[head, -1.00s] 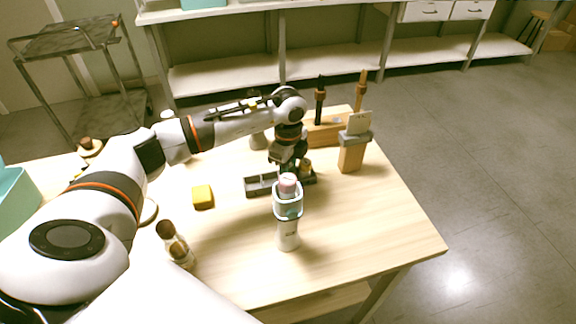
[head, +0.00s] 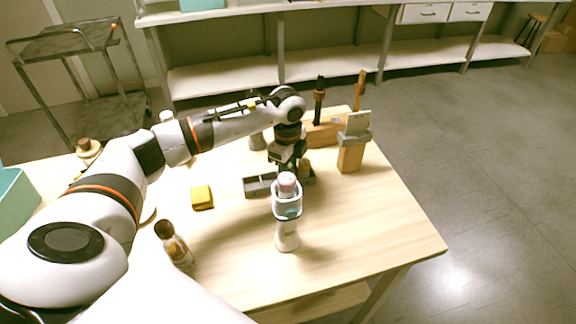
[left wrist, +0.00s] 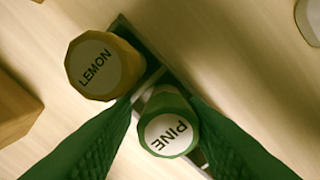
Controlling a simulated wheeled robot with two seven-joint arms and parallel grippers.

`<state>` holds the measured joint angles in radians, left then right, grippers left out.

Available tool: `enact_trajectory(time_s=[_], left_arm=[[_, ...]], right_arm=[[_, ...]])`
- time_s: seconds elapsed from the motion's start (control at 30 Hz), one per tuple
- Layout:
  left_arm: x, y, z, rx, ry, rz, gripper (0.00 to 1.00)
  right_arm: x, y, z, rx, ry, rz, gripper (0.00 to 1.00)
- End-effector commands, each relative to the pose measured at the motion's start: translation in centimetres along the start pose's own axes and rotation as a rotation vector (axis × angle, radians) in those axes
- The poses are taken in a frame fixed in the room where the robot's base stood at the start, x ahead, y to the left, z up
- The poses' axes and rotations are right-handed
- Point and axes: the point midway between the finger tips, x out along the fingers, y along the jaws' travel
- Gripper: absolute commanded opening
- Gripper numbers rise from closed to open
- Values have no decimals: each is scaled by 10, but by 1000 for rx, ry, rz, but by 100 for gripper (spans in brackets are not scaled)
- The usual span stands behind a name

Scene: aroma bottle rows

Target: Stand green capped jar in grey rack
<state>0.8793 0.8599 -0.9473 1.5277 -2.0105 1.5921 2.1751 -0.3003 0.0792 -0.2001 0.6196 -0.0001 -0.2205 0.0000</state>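The green capped jar (left wrist: 168,122), its lid reading "PINE", sits between the two fingers of my left gripper (left wrist: 165,105) in the left wrist view. The fingers appear closed against its sides. It is over the grey rack (left wrist: 127,30); whether its base is seated in a slot is hidden. A yellow-brown jar marked "LEMON" (left wrist: 105,66) stands at the rack's end beside it. In the head view my left gripper (head: 288,168) points down at the grey rack (head: 259,185) and hides the green jar. My right gripper is not in view.
A white dispenser-like object (head: 287,235) stands in front of the rack. A yellow block (head: 202,197) and a brown-capped bottle (head: 174,246) are to the left. A wooden block with a grey top (head: 351,153) stands right. The table's right front is clear.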

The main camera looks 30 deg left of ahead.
Motion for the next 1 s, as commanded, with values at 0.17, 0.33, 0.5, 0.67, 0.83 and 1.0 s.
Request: enact_trajectory(time_s=[0.17,0.33,0.5,0.67,0.83,1.0], left_arm=[[13,-11,3,7,2,-38,51],[-3,-10,4,9,2,-37,51],[-41,-6,2,8,2,-26,51],[-78,-5,2,7,4,-23,51],[-108,-4,2,7,3,-21,51],[-122,-4,2,6,3,-22,51]], right_arm=[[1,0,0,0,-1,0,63],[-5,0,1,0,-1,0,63],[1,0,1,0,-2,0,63],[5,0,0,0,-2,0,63],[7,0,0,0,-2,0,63],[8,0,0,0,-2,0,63]])
